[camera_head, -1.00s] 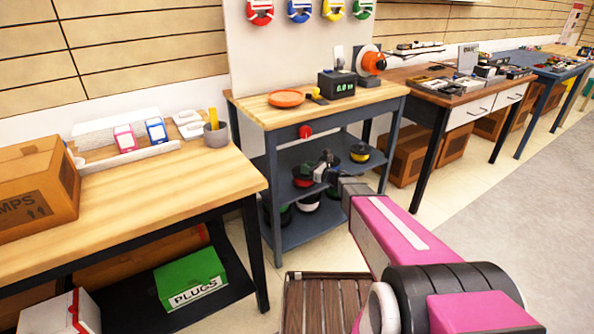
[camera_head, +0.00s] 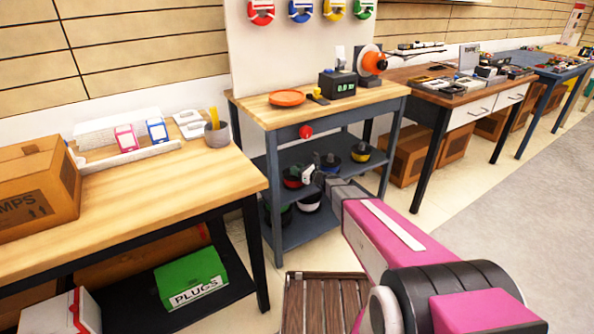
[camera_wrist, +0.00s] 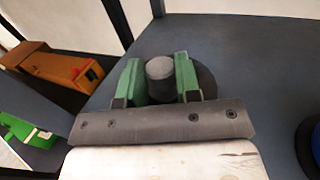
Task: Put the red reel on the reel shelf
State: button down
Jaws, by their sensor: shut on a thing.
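The red reel (camera_head: 292,179) is at the left part of the middle shelf (camera_head: 300,153) of the blue-grey bench. My gripper (camera_head: 308,174) reaches in from the right and is shut on its knob. In the wrist view, the green finger pads of my gripper (camera_wrist: 160,77) sit on both sides of the grey round knob. The dark top disc of the reel (camera_wrist: 206,80) shows beside the pads; its red part is hidden there. I cannot tell whether the reel touches the shelf.
A blue reel (camera_head: 331,162) and a yellow reel (camera_head: 360,153) stand to the right on the same shelf. Lower down are a green reel (camera_head: 284,214) and a white reel (camera_head: 309,203). The bench top (camera_head: 262,107) above and its legs bound the space.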

jog(key=c, duration=0.8)
grip_release()
jog(key=shift+f, duration=0.1)
